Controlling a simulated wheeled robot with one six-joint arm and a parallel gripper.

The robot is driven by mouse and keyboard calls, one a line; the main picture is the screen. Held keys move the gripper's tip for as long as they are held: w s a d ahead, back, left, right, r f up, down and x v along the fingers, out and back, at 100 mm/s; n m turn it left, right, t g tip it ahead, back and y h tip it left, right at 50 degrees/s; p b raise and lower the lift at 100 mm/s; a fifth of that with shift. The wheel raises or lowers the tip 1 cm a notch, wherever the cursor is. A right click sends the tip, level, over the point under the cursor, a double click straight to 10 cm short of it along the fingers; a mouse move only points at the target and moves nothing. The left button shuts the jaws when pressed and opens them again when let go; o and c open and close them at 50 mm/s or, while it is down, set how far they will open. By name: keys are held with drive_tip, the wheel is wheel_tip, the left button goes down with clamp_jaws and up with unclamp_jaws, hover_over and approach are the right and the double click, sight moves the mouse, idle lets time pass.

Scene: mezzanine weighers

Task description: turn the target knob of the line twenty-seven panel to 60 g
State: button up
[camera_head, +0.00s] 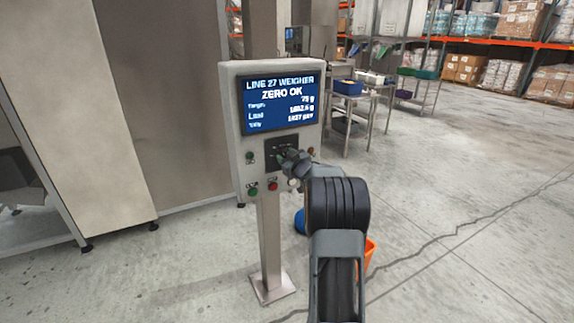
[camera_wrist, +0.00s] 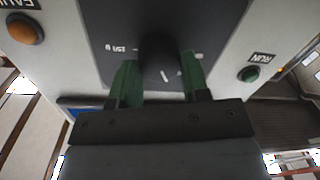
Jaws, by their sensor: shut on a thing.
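The line twenty-seven panel (camera_head: 234,130) is a pale box on a post, with a blue screen (camera_head: 279,104) headed "LINE 27 WEIGHER" and "ZERO OK". The target line seems to read 75 g; the small text is blurred. In the wrist view, the black target knob (camera_wrist: 160,52) sits on a dark plate (camera_wrist: 105,20), with a white pointer mark on its face. My gripper (camera_wrist: 160,72) has its green fingers shut on the knob, one on each side. In the head view, my gripper (camera_head: 284,157) reaches the dark plate and hides most of the knob.
A green button (camera_wrist: 250,74) labelled RUN and an amber lamp (camera_wrist: 25,29) flank the plate. Red (camera_head: 272,186) and green (camera_head: 252,191) buttons sit below it. Open floor lies to the right.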

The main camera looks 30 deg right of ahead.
drive_tip(key=n+b, duration=0.2)
drive_tip(key=n, duration=0.1)
drive_tip(key=n+b, duration=0.2)
drive_tip(key=n, duration=0.1)
drive_tip(key=shift+a+f+h+b, duration=0.1)
drive_tip(key=shift+f+h+b, duration=0.1)
drive_tip(key=shift+h+b, duration=0.15)
drive_tip(key=n+b, duration=0.3)
drive_tip(key=n, duration=0.2)
drive_tip(key=shift+r+g+b, duration=0.1)
drive_tip(key=shift+g+b, duration=0.2)
drive_tip(key=shift+b, duration=0.05)
drive_tip(key=shift+n, duration=0.4)
drive_tip(key=o, duration=0.9)
drive_tip(key=shift+s, duration=0.1)
drive_tip(key=s, duration=0.4)
drive_tip(key=s+a, duration=0.1)
drive_tip(key=s, duration=0.4)
drive_tip(key=s+a, duration=0.1)
drive_tip(key=s, duration=0.3)
drive_tip(key=shift+s+r+b, duration=0.25)
drive_tip(key=shift+r+b, duration=0.1)
drive_tip(key=shift+r, duration=0.05)
